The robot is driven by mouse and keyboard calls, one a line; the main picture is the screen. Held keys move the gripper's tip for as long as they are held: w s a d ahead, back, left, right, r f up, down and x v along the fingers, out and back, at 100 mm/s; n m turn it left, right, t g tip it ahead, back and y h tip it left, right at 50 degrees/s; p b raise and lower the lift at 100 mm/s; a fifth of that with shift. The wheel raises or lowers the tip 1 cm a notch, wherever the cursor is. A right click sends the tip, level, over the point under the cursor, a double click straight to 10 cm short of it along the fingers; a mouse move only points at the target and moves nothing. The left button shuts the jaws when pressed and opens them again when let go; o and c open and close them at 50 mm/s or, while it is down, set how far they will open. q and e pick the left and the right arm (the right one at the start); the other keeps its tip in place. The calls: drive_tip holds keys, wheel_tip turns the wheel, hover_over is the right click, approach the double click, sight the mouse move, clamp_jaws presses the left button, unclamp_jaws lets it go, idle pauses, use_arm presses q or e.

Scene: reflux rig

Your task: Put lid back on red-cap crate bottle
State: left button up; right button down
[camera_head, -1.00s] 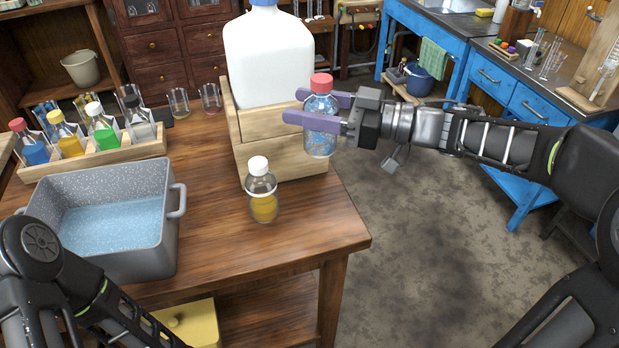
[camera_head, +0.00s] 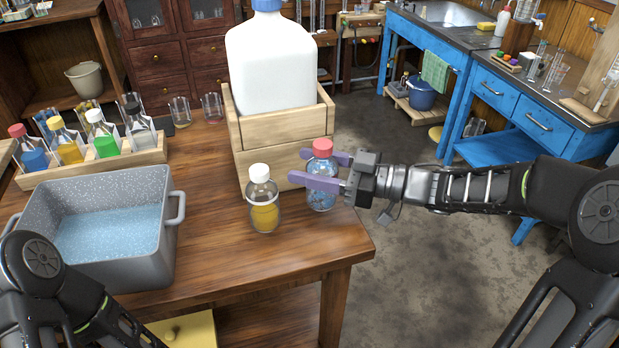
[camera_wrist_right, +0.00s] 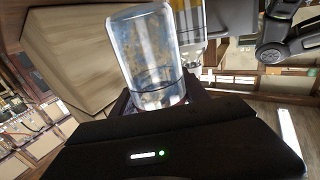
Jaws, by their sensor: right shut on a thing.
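A clear bottle with bluish contents (camera_head: 321,195) and a red cap (camera_head: 322,147) is upright over the table's right side. My right gripper (camera_head: 330,172) is shut on this bottle from the right, with its purple fingers around it below the cap. The bottle's base is at or just above the tabletop; I cannot tell if it touches. The bottle (camera_wrist_right: 143,50) also fills the middle of the right wrist view. In the crate (camera_head: 95,160) at the left, a bottle of blue liquid (camera_head: 33,160) has a red cap at its top. My left gripper is out of view.
A white-capped bottle with yellow liquid (camera_head: 264,208) stands just left of the held bottle. A wooden box (camera_head: 262,165) with a big white jug (camera_head: 272,65) is behind them. A grey water basin (camera_head: 105,255) stands at the left. The table's front right corner is clear.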

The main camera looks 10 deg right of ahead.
drive_tip(key=shift+f, duration=1.4)
drive_tip(key=shift+f, duration=0.2)
drive_tip(key=c, duration=0.6)
unclamp_jaws()
drive_tip(key=shift+o, duration=0.2)
drive_tip(key=shift+r, duration=0.15)
drive_tip(key=shift+d, duration=0.15)
drive_tip(key=shift+s+d+r, duration=0.1)
drive_tip(key=shift+s+d, duration=0.1)
drive_tip(key=shift+d, duration=0.1)
drive_tip(key=p+v, duration=0.2)
drive_tip(key=v, duration=0.6)
drive_tip(key=shift+s+d+r+p, duration=0.1)
drive_tip(key=shift+d+p, duration=0.1)
drive_tip(key=shift+p, duration=0.1)
drive_tip(key=shift+p+v, duration=0.45)
drive_tip(key=shift+v, duration=0.85)
